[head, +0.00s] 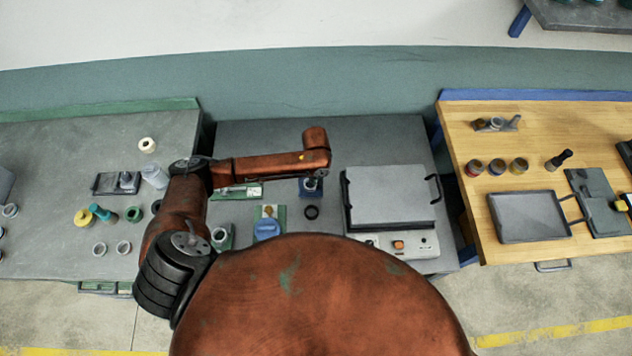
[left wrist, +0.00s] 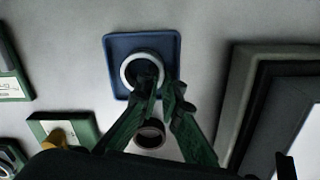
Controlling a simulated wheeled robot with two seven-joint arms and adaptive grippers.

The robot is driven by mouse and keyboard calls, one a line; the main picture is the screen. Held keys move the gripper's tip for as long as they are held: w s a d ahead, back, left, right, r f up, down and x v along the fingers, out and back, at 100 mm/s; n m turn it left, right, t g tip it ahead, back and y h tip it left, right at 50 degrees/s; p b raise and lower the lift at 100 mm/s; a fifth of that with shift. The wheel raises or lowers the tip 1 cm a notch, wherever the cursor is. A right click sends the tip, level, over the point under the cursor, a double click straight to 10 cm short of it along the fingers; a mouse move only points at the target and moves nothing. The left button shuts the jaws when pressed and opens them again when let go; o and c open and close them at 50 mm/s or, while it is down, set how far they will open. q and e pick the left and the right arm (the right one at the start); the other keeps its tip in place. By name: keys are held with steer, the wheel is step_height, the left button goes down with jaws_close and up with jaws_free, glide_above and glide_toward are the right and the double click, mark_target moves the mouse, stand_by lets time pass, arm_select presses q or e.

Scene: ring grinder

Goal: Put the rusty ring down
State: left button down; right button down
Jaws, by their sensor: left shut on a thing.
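My left gripper (head: 312,173) points down over a small blue square base (head: 311,192) on the middle grey table. In the left wrist view its dark green fingers (left wrist: 160,88) are close together at the near edge of a pale-rimmed ring (left wrist: 143,68) and shut on its wall. That ring lies over the blue base (left wrist: 112,58); whether it rests on it or hangs just above, I cannot tell. I see no clear rust on its rim. A second, dark brownish ring (head: 311,212) lies on the table just in front; it also shows in the left wrist view (left wrist: 150,133). My right gripper is not in view.
A grey-topped machine (head: 392,197) with black handles stands close to the right. Green-based fixtures (head: 266,224) stand to the left of the dark ring. The left table (head: 50,155) holds loose rings and bottles. A wooden table (head: 470,130) at right holds jars and a tray.

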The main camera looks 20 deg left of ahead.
arm_select(q)
steer(key=c, duration=2.1)
jaws_free()
step_height(320, 180, up, 12)
steer(key=shift+r, duration=0.1)
